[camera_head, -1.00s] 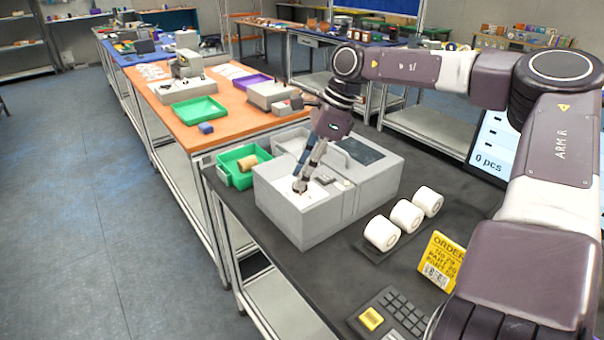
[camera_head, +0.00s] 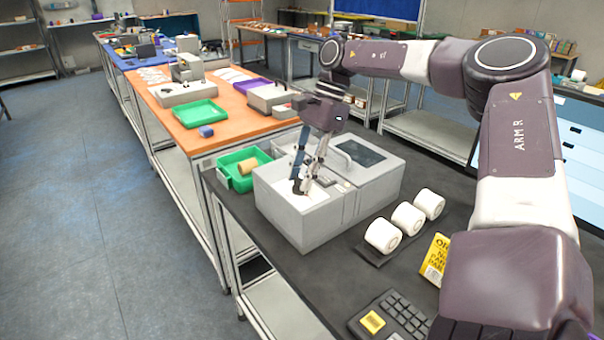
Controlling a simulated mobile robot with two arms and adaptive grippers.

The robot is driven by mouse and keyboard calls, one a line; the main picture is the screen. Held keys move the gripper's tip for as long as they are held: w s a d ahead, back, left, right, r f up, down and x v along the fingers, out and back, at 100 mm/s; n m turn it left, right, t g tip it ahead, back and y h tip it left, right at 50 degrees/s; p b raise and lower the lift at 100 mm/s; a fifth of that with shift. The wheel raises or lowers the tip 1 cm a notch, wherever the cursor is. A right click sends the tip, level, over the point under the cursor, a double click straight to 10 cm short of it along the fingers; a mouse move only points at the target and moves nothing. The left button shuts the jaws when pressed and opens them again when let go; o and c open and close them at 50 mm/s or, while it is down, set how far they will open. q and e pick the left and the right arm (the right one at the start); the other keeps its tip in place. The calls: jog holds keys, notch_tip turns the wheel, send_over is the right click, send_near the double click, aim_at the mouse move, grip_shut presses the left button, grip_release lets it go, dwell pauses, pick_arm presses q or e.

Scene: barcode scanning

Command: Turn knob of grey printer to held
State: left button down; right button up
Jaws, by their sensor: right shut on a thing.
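The grey printer (camera_head: 310,222) stands on the dark table in the middle of the view. My right gripper (camera_head: 301,188) points down at the left part of the printer's top. Its fingers are shut on the knob there, which the fingertips mostly hide, so I cannot read the knob's setting. My left gripper is not in view.
A green bin (camera_head: 240,180) with a tan roll stands behind the printer at the left. Several white rolls (camera_head: 383,235) sit right of the printer. A yellow order card (camera_head: 434,258) and a dark keypad (camera_head: 398,315) are nearer me. Bare table lies in front of the rolls.

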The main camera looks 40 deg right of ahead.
dwell(0.3)
jog(key=o, duration=1.2)
jog(key=shift+c, duration=0.2)
jog(key=v, duration=1.2)
